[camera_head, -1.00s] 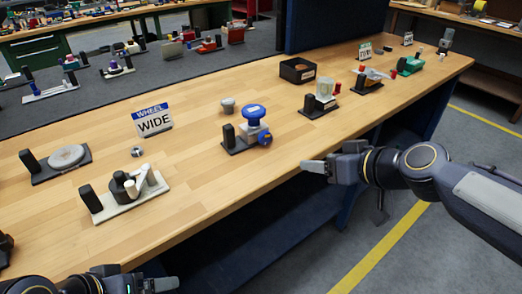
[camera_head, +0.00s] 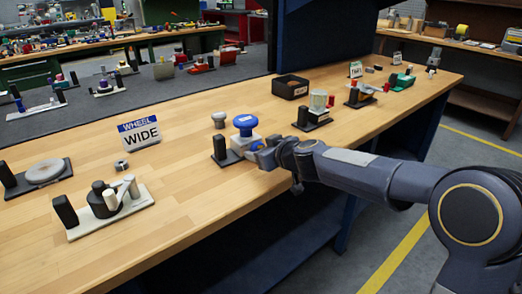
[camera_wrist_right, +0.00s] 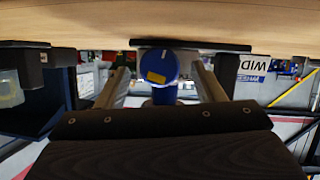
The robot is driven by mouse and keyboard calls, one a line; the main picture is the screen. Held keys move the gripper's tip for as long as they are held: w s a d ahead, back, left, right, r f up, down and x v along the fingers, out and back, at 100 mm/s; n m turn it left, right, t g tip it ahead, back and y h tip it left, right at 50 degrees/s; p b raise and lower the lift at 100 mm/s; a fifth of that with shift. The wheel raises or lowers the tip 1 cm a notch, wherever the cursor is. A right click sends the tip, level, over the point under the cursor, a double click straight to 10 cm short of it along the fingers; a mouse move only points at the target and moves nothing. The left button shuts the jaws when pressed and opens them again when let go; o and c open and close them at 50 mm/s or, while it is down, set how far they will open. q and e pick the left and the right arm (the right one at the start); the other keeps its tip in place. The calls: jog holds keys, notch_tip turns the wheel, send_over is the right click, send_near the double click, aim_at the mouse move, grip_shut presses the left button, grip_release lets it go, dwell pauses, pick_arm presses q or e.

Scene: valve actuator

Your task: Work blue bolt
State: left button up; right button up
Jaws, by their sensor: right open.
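The blue bolt (camera_head: 254,147) sticks out of the side of a small pale block on a dark base. A blue knob (camera_head: 245,121) tops the same block. In the right wrist view the bolt (camera_wrist_right: 157,64) is a round blue face with a yellow mark, between the two fingers in the picture. My right gripper (camera_head: 262,158) is open at the bolt and partly hides it in the head view. I cannot tell whether the fingers touch it. My left gripper is out of view.
A black post (camera_head: 219,147) stands left of the block. A grey knob (camera_head: 218,120) and a black bin (camera_head: 290,87) stand behind it. A glass-topped device (camera_head: 318,105) stands to the right.

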jog(key=shift+w+a+f, duration=0.2)
jog(key=shift+w+f, duration=0.05)
jog(key=shift+w, duration=0.15)
jog(key=shift+c, duration=0.3)
jog(key=c, duration=0.9)
jog(key=shift+w+d+m+g+y+b, duration=0.15)
jog(key=shift+m+g+y+b, duration=0.15)
jog(key=shift+m+y+b, duration=0.35)
jog(key=shift+d+f+m+g+y+b, duration=0.15)
jog(key=shift+m+g+y+b, duration=0.35)
jog(key=shift+m+b, duration=0.65)
jog(key=shift+m+y, duration=0.35)
jog(key=shift+m, duration=0.15)
